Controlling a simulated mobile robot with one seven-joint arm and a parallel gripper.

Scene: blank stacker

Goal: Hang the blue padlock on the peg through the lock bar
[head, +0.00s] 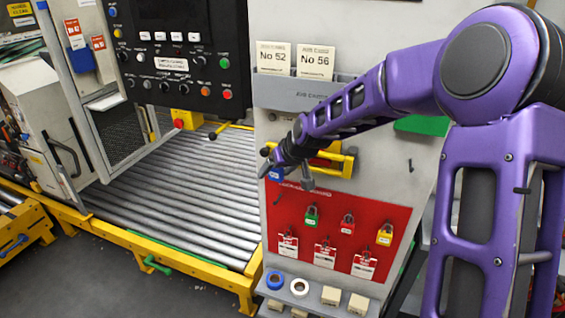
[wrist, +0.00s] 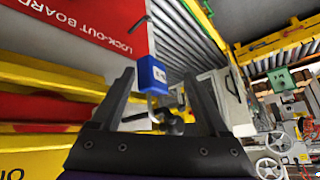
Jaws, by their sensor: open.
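The blue padlock (head: 276,174) is at the upper left of the red lock-out board, partly hidden by my gripper. In the wrist view its blue body (wrist: 153,75) shows between the fingertips, with gaps at both sides. My gripper (head: 289,176) is open around it; its spread fingers also show in the wrist view (wrist: 158,84). A dark rounded metal part (wrist: 170,122) lies between the fingers, just below the padlock in the picture. I cannot tell whether it is the peg, or whether the padlock hangs on it. A yellow bar (head: 347,162) is behind my wrist, partly covered.
The red lock-out board (head: 377,222) carries green (head: 311,217), red (head: 347,223) and yellow padlocks (head: 384,235) over tags. A shelf (head: 318,300) below holds tape rolls and blocks. A roller conveyor (head: 180,200) with yellow rails lies left. A control panel (head: 175,50) stands above it.

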